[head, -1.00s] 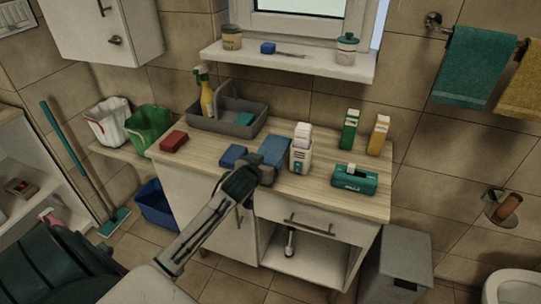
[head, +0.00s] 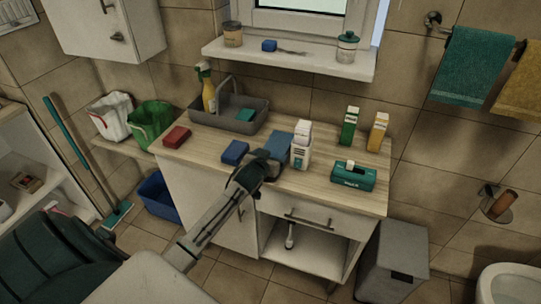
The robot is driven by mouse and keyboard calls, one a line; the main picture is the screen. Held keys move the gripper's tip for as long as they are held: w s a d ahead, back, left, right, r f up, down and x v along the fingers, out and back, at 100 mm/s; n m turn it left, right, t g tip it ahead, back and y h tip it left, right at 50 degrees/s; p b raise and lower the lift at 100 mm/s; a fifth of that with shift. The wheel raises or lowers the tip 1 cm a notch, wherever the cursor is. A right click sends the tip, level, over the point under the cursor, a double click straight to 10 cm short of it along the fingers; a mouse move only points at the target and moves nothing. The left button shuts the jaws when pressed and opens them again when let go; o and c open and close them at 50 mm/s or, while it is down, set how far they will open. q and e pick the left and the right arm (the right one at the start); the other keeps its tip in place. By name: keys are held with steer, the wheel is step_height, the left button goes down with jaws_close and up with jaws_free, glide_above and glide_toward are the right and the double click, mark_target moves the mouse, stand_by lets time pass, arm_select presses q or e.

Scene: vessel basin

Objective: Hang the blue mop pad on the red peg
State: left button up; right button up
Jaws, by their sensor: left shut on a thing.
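The blue mop pad (head: 280,145) is a flat blue piece over the wooden counter, just left of a white bottle. My left gripper (head: 264,166) reaches in from the lower left and is shut on the near end of the pad. Its fingertips are partly hidden by the dark gripper body. I cannot tell whether the pad still touches the counter. I see no red peg in this view. My right gripper is not in view.
Towels (head: 475,66) hang at the right.

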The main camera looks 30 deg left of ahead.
arm_select(q)
steer(key=o, duration=0.9)
steer(key=shift+f, duration=0.1)
steer(key=shift+f+b, duration=0.15)
steer(key=shift+b, duration=0.25)
steer(key=b+v, duration=0.1)
steer(key=v, duration=0.3)
steer(key=b+v, duration=0.1)
steer(key=v, duration=0.4)
steer(key=shift+s+a, duration=0.2)
steer(key=shift+s, duration=0.1)
steer(key=shift+s+d+r, duration=0.15)
steer(key=shift+s+r, duration=0.3)
steer(key=shift+s, duration=0.15)
